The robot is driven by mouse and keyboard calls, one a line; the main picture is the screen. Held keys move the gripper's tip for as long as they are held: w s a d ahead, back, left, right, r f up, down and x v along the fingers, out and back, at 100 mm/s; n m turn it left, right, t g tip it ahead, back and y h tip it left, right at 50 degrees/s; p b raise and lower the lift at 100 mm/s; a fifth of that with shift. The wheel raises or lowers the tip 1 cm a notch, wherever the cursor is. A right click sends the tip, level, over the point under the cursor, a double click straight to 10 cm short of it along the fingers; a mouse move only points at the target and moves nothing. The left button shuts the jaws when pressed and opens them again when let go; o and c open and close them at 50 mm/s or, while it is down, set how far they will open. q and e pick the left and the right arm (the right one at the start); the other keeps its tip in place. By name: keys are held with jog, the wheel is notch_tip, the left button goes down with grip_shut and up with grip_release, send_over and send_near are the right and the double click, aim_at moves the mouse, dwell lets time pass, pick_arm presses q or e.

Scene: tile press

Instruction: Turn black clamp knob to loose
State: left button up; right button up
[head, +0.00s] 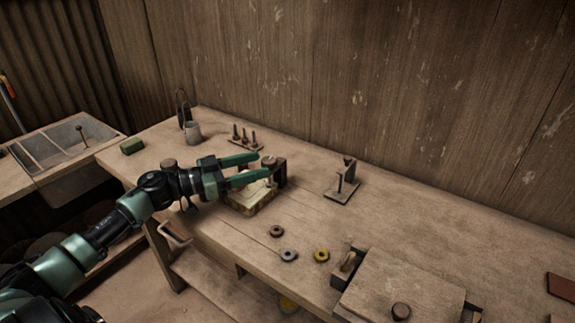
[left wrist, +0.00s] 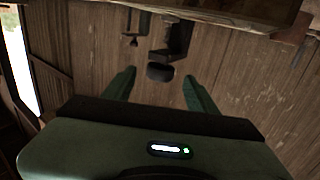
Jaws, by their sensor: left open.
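In the left wrist view a dark round knob (left wrist: 160,72) sits at the end of a dark bracket (left wrist: 178,38). It lies just beyond and between my fingertips, and no contact shows. My left gripper (head: 264,166) is open over the bench, beside a small fixture with a dark upright (head: 280,171) and a pale base (head: 247,203). The left wrist view shows its two green fingers (left wrist: 157,83) spread apart, with nothing between them. In the head view the fingers partly cover the fixture, and I cannot clearly make out the knob. My right gripper is out of view.
A metal stand (head: 342,187) is to the right on the bench. A peg rack (head: 245,141), a grey cup (head: 193,132) and a green block (head: 132,145) are behind. A large wooden box (head: 400,288) occupies the near right.

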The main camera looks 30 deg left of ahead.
aim_at(277, 166)
pick_arm(q)
jog(key=b+x, duration=0.2)
jog(key=x, duration=0.4)
jog(key=shift+w+d, duration=0.35)
jog(key=shift+w, duration=0.15)
